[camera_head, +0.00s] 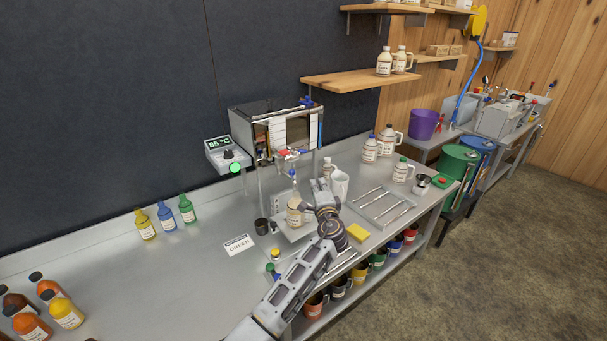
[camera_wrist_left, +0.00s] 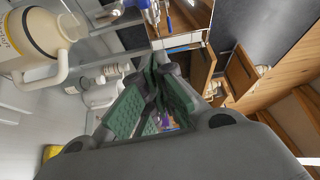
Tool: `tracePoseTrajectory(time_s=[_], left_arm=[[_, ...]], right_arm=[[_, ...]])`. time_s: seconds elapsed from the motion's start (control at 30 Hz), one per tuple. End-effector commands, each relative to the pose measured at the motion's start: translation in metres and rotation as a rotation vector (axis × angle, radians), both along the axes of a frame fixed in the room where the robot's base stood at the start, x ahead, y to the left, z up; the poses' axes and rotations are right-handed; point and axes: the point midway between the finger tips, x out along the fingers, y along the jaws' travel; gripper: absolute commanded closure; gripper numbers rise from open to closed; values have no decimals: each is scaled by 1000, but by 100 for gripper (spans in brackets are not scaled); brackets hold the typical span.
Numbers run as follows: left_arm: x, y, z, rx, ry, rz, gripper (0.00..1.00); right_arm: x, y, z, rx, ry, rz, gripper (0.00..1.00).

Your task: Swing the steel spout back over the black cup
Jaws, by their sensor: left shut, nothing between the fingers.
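The small black cup (camera_head: 261,226) stands upright on the steel bench, left of the jug platform. The steel evaporator box (camera_head: 275,128) stands above on legs, with metal tap parts (camera_head: 288,157) with red on them at its lower front. I cannot clearly tell the steel spout from these parts. Metal fittings (camera_wrist_left: 158,12) also show at the top of the left wrist view. My left gripper (camera_head: 322,186) is shut and empty, to the right of the tap parts and beside a cream labelled jug (camera_head: 294,212). The wrist view shows its green pads (camera_wrist_left: 157,82) together, apart from the fittings.
A white pitcher (camera_head: 340,184) stands just behind my left gripper. A tray (camera_head: 383,208) with metal rods and a yellow sponge (camera_head: 357,233) lie to the right. A "GREEN" card (camera_head: 239,245) lies near the cup.

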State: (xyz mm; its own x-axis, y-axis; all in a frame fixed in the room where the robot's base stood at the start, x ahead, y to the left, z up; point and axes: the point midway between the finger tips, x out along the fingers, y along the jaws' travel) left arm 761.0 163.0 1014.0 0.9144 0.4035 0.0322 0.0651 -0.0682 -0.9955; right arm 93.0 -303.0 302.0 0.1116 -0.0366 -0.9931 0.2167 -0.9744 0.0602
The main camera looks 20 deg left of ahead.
Motion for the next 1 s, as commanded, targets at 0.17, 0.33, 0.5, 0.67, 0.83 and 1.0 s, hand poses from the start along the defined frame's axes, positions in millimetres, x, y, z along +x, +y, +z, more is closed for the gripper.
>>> tracePoseTrajectory(time_s=[0.17, 0.33, 0.5, 0.67, 0.83, 1.0], left_arm=[[0, 0, 0, -1, 0, 0, 100], [2, 1, 0, -1, 0, 1, 100], [9, 4, 1, -1, -2, 1, 100], [20, 9, 2, 0, 0, 2, 100], [34, 15, 3, -1, -1, 1, 100], [48, 22, 3, -1, 0, 2, 100]], right_arm=[[0, 0, 0, 0, 0, 0, 60], [0, 0, 0, 0, 1, 0, 60], [0, 0, 1, 0, 1, 0, 60], [0, 1, 2, 1, 0, 0, 60], [0, 1, 4, 1, 0, 0, 60], [0, 2, 5, 2, 0, -1, 60]])
